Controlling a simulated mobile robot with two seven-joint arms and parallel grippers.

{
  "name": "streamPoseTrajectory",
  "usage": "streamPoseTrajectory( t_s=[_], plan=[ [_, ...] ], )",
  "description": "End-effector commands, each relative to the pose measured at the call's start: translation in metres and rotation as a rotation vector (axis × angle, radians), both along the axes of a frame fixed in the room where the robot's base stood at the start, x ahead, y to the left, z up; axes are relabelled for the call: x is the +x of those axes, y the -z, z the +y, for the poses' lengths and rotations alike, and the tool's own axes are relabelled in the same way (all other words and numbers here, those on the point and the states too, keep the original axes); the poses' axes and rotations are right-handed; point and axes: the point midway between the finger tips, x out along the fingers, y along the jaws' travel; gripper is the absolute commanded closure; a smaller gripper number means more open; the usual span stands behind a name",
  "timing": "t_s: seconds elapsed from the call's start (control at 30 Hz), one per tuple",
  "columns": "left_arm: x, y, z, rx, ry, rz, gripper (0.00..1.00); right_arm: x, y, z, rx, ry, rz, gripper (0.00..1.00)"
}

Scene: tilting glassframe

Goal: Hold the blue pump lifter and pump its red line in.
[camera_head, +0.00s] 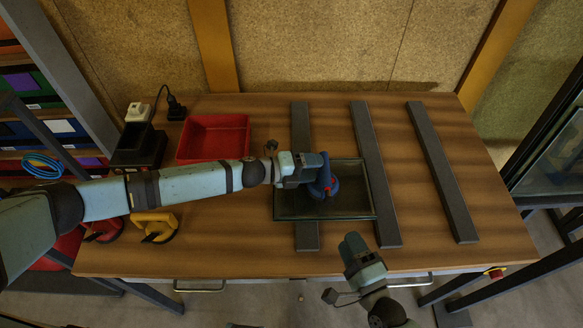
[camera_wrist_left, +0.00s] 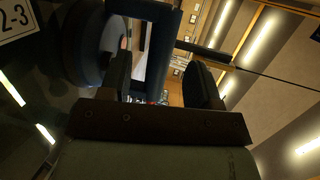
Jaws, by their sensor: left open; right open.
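The blue pump lifter (camera_head: 326,182) sits on the dark-framed glass pane (camera_head: 348,205) in the middle of the table. A small red mark shows on it; its pump is too small to read. My left gripper (camera_head: 312,172) is at the lifter, partly covering it. In the left wrist view, the open fingers (camera_wrist_left: 160,82) stand either side of part of the lifter's blue handle (camera_wrist_left: 162,50), and a dark round cup (camera_wrist_left: 88,42) shows at left. Whether the fingers touch the handle is unclear. My right gripper (camera_head: 352,246) is open and empty near the table's front edge.
Dark bars (camera_head: 377,180) lie across the wooden table (camera_head: 240,245), some beneath the pane. A red tray (camera_head: 213,137) and a black charger (camera_head: 139,148) are at left. A yellow lifter (camera_head: 155,225) lies at front left.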

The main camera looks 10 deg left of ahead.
Motion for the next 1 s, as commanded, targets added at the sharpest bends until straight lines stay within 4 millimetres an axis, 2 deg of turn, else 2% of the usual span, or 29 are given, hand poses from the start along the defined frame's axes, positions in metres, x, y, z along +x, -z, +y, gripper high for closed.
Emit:
streamPoseTrajectory(
  t_s=[0.03,0.2,0.4,0.63,0.67,0.9,0.93,0.97,1.0],
  plan=[
    [0.003,0.001,-0.009,-0.001,0.001,0.000,0.43,0.000,0.000,0.000,0.000,0.000,0.000,0.57],
    [0.012,0.005,-0.028,-0.002,0.000,0.000,0.43,0.000,0.000,0.000,0.000,0.000,0.000,0.57],
    [0.015,0.007,-0.037,-0.001,0.000,0.001,0.43,0.000,0.000,0.000,0.000,0.000,0.000,0.57],
    [0.016,0.008,-0.037,-0.001,0.000,0.001,0.43,0.000,0.000,0.000,0.000,0.000,0.000,0.57],
    [0.015,0.008,-0.037,-0.001,0.000,0.001,0.45,0.000,0.000,0.000,0.000,0.000,0.000,0.57],
    [0.015,0.008,-0.037,-0.001,0.000,0.001,1.00,0.000,0.000,0.000,0.000,0.000,0.000,0.57],
    [0.015,0.008,-0.037,-0.001,0.000,0.001,1.00,0.000,0.000,0.000,0.000,0.000,0.000,0.57],
    [0.015,0.008,-0.037,-0.001,0.000,0.001,1.00,0.000,0.000,0.000,0.000,0.000,0.000,0.62],
    [0.015,0.008,-0.037,-0.001,0.000,0.001,1.00,0.000,0.000,0.000,-0.003,-0.001,-0.001,0.71]
  ],
)
